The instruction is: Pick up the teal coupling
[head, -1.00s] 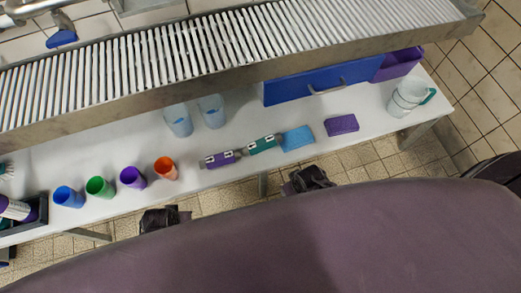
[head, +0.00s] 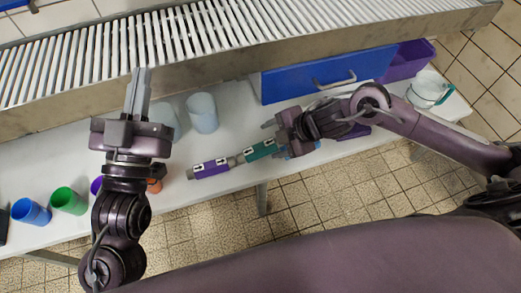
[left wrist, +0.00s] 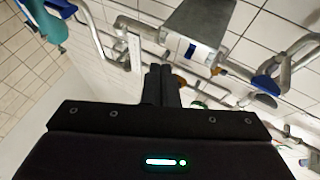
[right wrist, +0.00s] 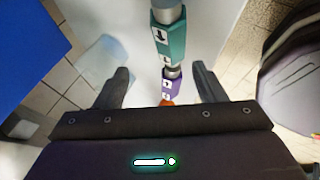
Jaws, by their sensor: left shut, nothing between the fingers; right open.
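The teal coupling (head: 261,149) lies on the white table in the head view, in line with the purple coupling (head: 211,168) to its left. In the right wrist view the teal coupling (right wrist: 169,40) stands out ahead, between and beyond the fingers, with the purple coupling (right wrist: 170,84) past it. My right gripper (head: 272,132) is open and empty, close to the teal coupling's right end; its fingers also show in the right wrist view (right wrist: 160,85). My left gripper (head: 140,85) is shut and empty, raised over the table's left part, its shut fingers in the left wrist view (left wrist: 161,80).
Blue (head: 30,211) and green (head: 68,200) cups stand at left; purple and orange cups are partly hidden by my left arm. Clear cups (head: 202,112) stand behind the couplings.

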